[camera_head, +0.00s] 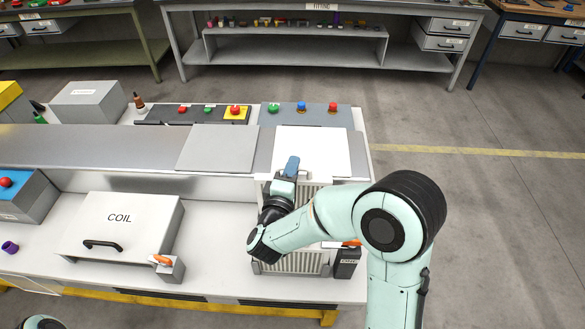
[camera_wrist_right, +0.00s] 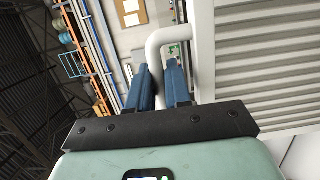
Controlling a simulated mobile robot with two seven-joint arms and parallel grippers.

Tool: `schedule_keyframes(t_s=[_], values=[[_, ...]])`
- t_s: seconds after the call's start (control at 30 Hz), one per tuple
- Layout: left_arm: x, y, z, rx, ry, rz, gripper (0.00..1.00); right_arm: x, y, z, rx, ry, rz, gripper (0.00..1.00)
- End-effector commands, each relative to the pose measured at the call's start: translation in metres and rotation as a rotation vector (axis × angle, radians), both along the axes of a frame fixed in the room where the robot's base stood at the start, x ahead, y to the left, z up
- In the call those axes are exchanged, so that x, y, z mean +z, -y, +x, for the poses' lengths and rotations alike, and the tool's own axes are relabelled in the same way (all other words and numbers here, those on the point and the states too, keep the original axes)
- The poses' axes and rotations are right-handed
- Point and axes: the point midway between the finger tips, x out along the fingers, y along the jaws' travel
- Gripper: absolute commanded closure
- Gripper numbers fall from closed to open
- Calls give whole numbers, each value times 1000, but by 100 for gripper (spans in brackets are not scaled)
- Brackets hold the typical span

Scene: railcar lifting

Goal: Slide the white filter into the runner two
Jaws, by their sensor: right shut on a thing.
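The white filter (camera_head: 291,262) is a ribbed, louvred panel at the right end of the bench, partly hidden behind my right arm. Its slats (camera_wrist_right: 262,62) fill the right side of the right wrist view. My right gripper (camera_head: 290,168), with blue fingers, is at the filter's upper part. In the wrist view the fingers (camera_wrist_right: 160,88) are closed around the white bent handle (camera_wrist_right: 158,45) beside the slats. I cannot make out a label for runner two. A white plate (camera_head: 312,150) lies on the bench top just behind the gripper. My left gripper does not show.
A white COIL box (camera_head: 120,222) with a black handle stands left of the filter. A small grey block with an orange lever (camera_head: 170,266) is between them. A dark labelled box (camera_head: 347,262) is right of the filter. Button panels (camera_head: 300,112) line the back. Floor to the right is clear.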

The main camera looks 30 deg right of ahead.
Motion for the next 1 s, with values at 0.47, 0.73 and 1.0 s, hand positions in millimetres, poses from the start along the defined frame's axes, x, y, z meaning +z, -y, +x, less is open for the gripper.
schedule_keyframes(t_s=[0.47, 0.73, 1.0], values=[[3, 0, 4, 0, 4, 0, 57, 1, 0, 0, 0, 1, -1, 100], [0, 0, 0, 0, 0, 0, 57, -5, 0, 0, 0, 0, -1, 100], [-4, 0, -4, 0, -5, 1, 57, -12, 0, 0, -1, 1, -1, 100]])
